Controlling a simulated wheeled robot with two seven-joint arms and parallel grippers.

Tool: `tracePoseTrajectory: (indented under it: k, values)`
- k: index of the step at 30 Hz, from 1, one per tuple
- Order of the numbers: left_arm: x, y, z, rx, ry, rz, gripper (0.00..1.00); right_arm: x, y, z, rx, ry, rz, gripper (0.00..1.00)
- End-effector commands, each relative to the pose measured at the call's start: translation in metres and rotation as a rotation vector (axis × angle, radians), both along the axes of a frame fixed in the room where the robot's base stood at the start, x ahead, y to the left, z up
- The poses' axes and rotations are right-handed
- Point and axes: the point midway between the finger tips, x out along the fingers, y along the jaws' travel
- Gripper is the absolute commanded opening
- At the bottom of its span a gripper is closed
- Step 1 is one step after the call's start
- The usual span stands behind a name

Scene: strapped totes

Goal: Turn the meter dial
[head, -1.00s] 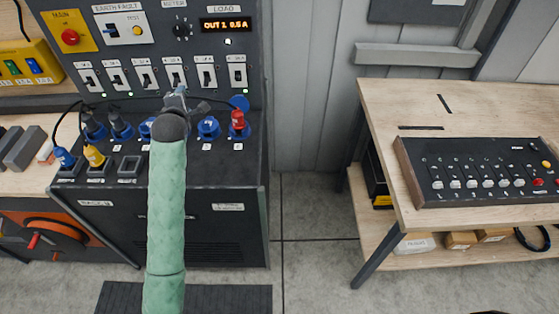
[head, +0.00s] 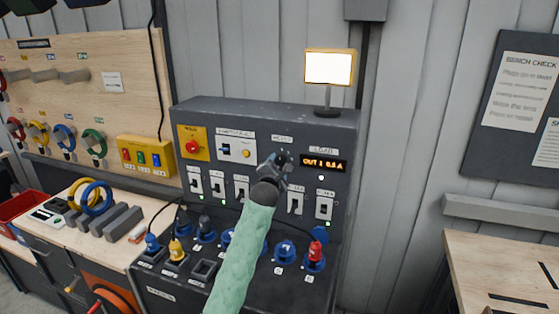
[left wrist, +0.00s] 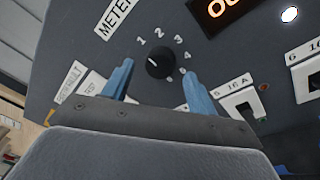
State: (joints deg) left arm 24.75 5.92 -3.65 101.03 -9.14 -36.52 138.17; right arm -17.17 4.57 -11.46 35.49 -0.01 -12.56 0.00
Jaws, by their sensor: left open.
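The meter dial (left wrist: 160,62) is a round black knob on the dark panel in the left wrist view. Printed numbers 1, 2, 3 and 4 run around its upper and right side, and a small pale mark on it faces the upper left, roughly toward the 1. My left gripper (head: 277,160) is at the panel's upper half in the head view and hides the dial there. In the left wrist view its two blue fingers (left wrist: 158,70) are open, one on each side of the dial, with gaps between. Whether they reach the dial's depth is unclear. My right gripper is not in view.
The orange load display (head: 324,164) reads OUT 1 with a current value, right of the gripper. A lit screen (head: 330,68) stands on top.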

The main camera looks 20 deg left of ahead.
Motion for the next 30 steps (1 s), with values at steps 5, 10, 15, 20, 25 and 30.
tracePoseTrajectory:
  k: [5,10,15,20,25,30]
  values:
    - [0.016,0.000,0.002,0.001,0.000,-0.001,0.58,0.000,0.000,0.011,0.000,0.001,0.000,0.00]
    - [0.020,0.001,-0.001,0.000,0.001,-0.001,0.58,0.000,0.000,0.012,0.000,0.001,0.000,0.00]
    - [0.020,0.001,-0.001,0.000,0.001,-0.001,0.58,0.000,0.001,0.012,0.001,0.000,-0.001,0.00]
    - [0.020,0.001,-0.001,0.000,0.001,-0.001,0.32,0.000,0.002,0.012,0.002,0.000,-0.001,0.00]
    - [0.019,0.001,-0.001,0.000,0.001,-0.001,0.14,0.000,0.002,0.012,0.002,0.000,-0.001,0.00]
    - [0.020,0.000,-0.002,0.009,0.001,-0.001,0.14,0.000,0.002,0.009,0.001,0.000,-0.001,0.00]
